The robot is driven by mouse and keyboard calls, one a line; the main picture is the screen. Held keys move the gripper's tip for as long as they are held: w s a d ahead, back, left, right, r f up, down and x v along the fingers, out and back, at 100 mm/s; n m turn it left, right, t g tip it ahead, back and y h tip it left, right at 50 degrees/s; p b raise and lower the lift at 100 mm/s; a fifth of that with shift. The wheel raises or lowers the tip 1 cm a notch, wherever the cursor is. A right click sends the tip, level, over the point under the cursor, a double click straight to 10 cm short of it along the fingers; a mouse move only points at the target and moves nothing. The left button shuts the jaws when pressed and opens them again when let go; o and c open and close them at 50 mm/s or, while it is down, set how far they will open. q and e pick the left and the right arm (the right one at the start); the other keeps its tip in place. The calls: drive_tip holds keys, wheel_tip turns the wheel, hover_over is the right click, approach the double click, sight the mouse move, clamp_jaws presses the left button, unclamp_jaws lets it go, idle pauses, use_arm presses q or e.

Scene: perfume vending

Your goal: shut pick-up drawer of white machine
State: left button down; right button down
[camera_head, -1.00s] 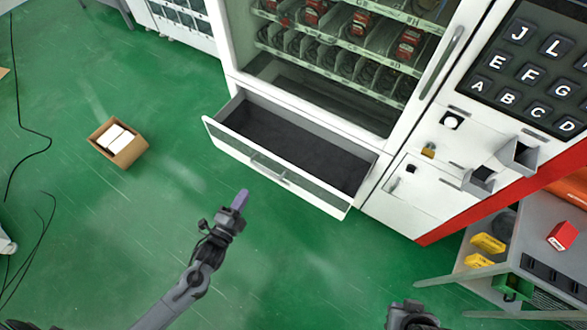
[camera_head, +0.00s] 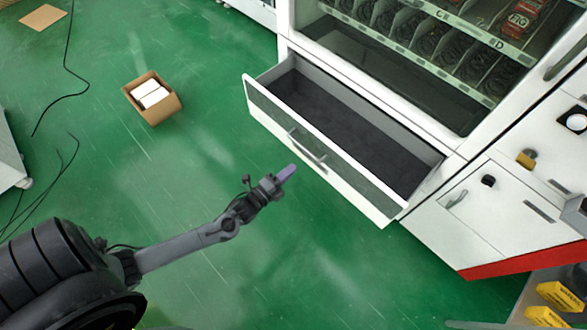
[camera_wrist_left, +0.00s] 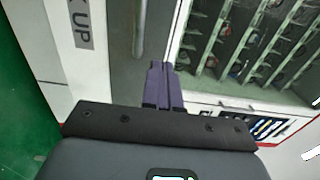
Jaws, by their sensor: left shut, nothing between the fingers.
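The pick-up drawer (camera_head: 268,106) of the white machine (camera_head: 440,146) is pulled out, and its dark inside looks empty. Its front panel has a bar handle (camera_head: 307,150). My left gripper (camera_head: 291,170) is shut and empty, with purple fingers, in front of the drawer front just below the handle. Touching or a small gap cannot be told. My right gripper is out of view.
An open cardboard box (camera_head: 135,92) with white items stands on the green floor (camera_head: 190,120) at the left. Cables lie farther left. A shelf with yellow boxes (camera_head: 560,298) is at the lower right. The floor before the drawer is clear.

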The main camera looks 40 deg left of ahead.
sight(322, 144)
use_arm(q)
drive_tip(key=w+b, duration=0.1)
drive_tip(key=w, duration=0.2)
drive_tip(key=w+b, duration=0.1)
drive_tip(key=w, duration=0.3)
drive_tip(key=w+d+b, duration=0.1)
drive_tip(key=w, duration=0.3)
drive_tip(key=shift+f, duration=0.1)
drive_tip(key=shift+w+b, duration=0.3)
drive_tip(key=shift+w, duration=0.4)
